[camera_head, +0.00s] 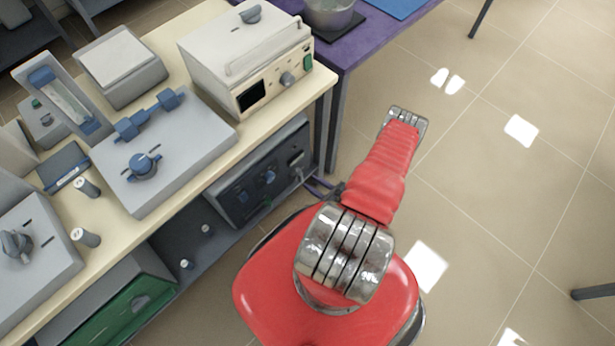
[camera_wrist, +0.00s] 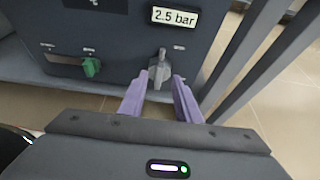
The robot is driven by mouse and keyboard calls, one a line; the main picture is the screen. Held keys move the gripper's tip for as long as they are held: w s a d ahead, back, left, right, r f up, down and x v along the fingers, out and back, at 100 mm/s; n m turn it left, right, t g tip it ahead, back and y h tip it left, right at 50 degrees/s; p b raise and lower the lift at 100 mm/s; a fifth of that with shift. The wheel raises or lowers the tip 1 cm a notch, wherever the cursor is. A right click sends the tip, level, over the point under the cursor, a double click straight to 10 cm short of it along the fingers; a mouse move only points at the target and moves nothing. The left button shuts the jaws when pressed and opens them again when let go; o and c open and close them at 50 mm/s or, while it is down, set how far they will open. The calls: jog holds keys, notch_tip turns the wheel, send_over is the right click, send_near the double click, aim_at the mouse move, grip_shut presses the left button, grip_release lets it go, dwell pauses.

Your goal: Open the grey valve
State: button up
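The grey valve (camera_wrist: 161,64) is a small lever-like knob on a dark panel (camera_wrist: 120,40), just below a "2.5 bar" label, in the wrist view. It points roughly up and down, tilted slightly. My gripper (camera_wrist: 160,76) has two purple fingers, apart, one on each side of the valve's lower part in the picture. Neither finger clearly touches it, and the depth between them is hard to tell.
A green knob (camera_wrist: 91,67) sits left of the valve on the same panel. Grey table legs (camera_wrist: 243,50) stand close on the right. In the head view, a bench (camera_head: 222,150) with several devices fills the left, and open tiled floor (camera_head: 500,200) lies right.

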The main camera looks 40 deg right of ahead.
aim_at(302, 177)
jog(key=shift+x, duration=2.75)
jog(key=shift+c, duration=0.2)
grip_shut()
